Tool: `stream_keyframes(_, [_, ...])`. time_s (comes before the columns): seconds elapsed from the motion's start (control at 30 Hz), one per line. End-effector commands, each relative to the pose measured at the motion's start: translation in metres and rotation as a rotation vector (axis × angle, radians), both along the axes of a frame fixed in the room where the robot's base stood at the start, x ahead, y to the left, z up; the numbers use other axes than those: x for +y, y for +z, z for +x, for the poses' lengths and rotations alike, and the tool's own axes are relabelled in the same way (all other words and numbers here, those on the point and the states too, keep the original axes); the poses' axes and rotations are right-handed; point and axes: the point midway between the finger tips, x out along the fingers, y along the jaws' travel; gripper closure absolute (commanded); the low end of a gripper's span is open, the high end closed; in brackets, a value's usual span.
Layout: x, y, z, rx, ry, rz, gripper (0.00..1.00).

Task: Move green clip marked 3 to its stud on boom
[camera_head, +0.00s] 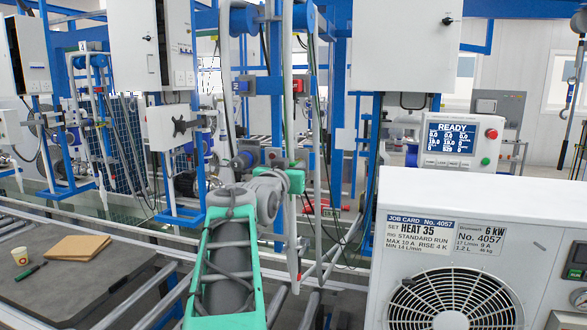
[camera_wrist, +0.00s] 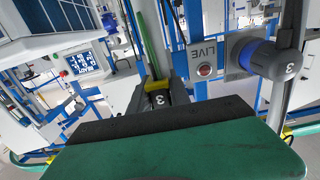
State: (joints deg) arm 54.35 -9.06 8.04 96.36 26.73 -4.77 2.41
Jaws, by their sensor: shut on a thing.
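In the wrist view my gripper (camera_wrist: 160,92) is shut on a small clip (camera_wrist: 157,86) with a yellow-green part and a dark face marked 3. A long green strip (camera_wrist: 147,35) rises behind it; I cannot tell whether it belongs to the clip. A blue round fitting (camera_wrist: 252,56) with a grey end marked 3 sits to the right, apart from the gripper. I cannot tell whether this is the stud or which bar is the boom. In the head view my arm hides the fingertips and the clip.
A grey LIVE box (camera_wrist: 207,62) with a red lamp stands beside the blue fitting. The READY display (camera_head: 452,140) and a white fan unit (camera_head: 480,255) stand right of my arm. A table (camera_head: 75,275) with a cup and brown folder is left. Blue frames and hanging cables crowd the centre.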

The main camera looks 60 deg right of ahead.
Motion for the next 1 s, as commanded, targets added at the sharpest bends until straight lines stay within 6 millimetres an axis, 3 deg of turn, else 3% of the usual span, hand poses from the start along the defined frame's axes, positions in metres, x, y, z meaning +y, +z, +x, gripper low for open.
stream_keyframes(0.47, [-0.0096, 0.0002, 0.0015, 0.000, 0.000, 0.000, 1.00])
stream_keyframes(0.5, [-0.0095, 0.0002, 0.0016, 0.000, 0.000, -0.001, 0.74])
stream_keyframes(0.8, [-0.0093, 0.0001, 0.0016, 0.000, 0.000, 0.000, 0.51])
stream_keyframes(1.0, [-0.0092, -0.0004, 0.0016, 0.000, 0.000, 0.001, 0.51])
